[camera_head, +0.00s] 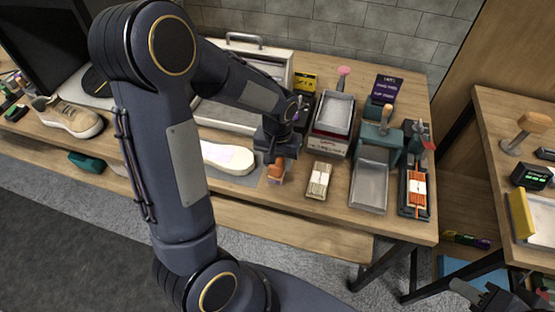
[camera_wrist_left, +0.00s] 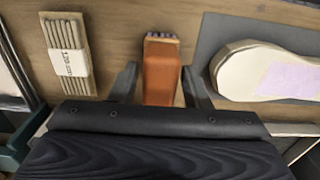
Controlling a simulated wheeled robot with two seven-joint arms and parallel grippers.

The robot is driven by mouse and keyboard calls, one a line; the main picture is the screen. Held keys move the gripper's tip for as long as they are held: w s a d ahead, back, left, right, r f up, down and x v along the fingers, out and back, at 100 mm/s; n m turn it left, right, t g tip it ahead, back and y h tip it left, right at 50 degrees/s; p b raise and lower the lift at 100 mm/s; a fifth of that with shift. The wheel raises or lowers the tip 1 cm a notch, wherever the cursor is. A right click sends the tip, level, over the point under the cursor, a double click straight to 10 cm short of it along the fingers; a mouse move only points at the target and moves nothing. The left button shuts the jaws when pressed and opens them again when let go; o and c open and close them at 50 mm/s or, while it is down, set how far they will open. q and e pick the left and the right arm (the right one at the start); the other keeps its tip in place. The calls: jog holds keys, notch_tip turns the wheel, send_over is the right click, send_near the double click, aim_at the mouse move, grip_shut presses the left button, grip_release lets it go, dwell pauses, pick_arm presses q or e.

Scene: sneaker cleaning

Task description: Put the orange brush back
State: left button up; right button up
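The orange brush (camera_head: 276,172) is at the front edge of the workbench, just below my left gripper (camera_head: 280,150). In the left wrist view the brush (camera_wrist_left: 161,72) is between the two fingers of the left gripper (camera_wrist_left: 161,85), its bristle end pointing away from the palm. A narrow gap shows between the brush and the left finger; the right finger is very close to it. The gripper looks open around the brush. My right gripper (camera_head: 497,296) is only partly visible at the bottom right, away from the workbench; its fingers are unclear.
A white shoe sole (camera_head: 229,157) lies on a grey mat left of the brush. A bundle of pale sticks (camera_head: 319,180) is right of it. A grey tray (camera_head: 369,187) and orange sticks (camera_head: 417,196) are further right. A beige sneaker (camera_head: 68,118) is at left.

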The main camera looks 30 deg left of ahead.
aim_at(278, 160)
pick_arm(q)
jog(key=shift+o, duration=0.6)
jog(key=shift+r, duration=0.1)
jog(key=shift+r+p, duration=0.25)
jog(key=shift+p, duration=0.05)
notch_tip(278, 160, up, 11)
jog(key=s+d+r+t+h, duration=0.1)
jog(key=s+d+t+h, duration=0.1)
jog(key=s, duration=0.6)
jog(key=s+d+r+m+t+h, duration=0.1)
jog(key=s+d+r+t, duration=0.1)
jog(key=s, duration=0.7)
jog(key=shift+t+h, duration=0.4)
jog(key=shift+t, duration=0.4)
jog(key=shift+r, duration=0.15)
